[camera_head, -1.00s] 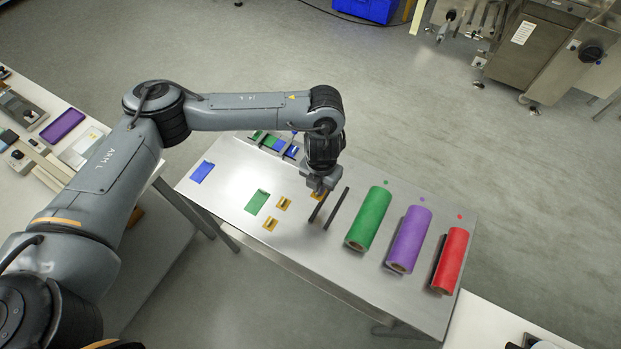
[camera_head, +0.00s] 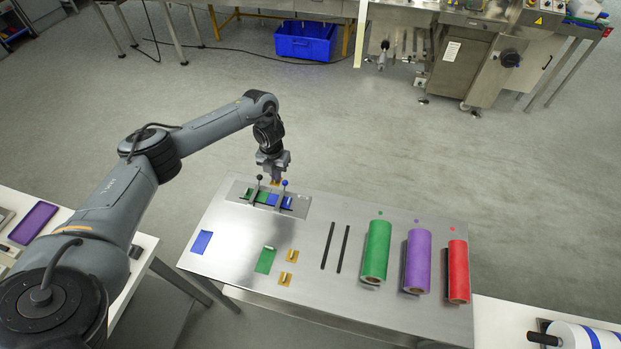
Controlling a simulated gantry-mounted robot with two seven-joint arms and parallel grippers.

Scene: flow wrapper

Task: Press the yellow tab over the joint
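A yellow tab (camera_head: 276,182) shows at the fingertips of my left gripper (camera_head: 275,178), which appears shut on it. The gripper points down above the grey splicing plate (camera_head: 297,214) at the far left of the steel table. On the plate a green strip (camera_head: 256,195) and a blue strip (camera_head: 272,199) lie end to end, with the joint between them just below the gripper. A black-knobbed clamp (camera_head: 255,187) and a blue-knobbed clamp (camera_head: 282,193) stand across the strips. The gap between tab and joint is hard to judge. My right gripper is out of view.
Two more yellow tabs, one upper (camera_head: 292,256) and one lower (camera_head: 285,279), lie beside a green piece (camera_head: 265,260). A blue piece (camera_head: 201,242) lies left. Two dark bars (camera_head: 328,246) and green (camera_head: 377,252), purple (camera_head: 417,262) and red (camera_head: 458,272) rolls occupy the right.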

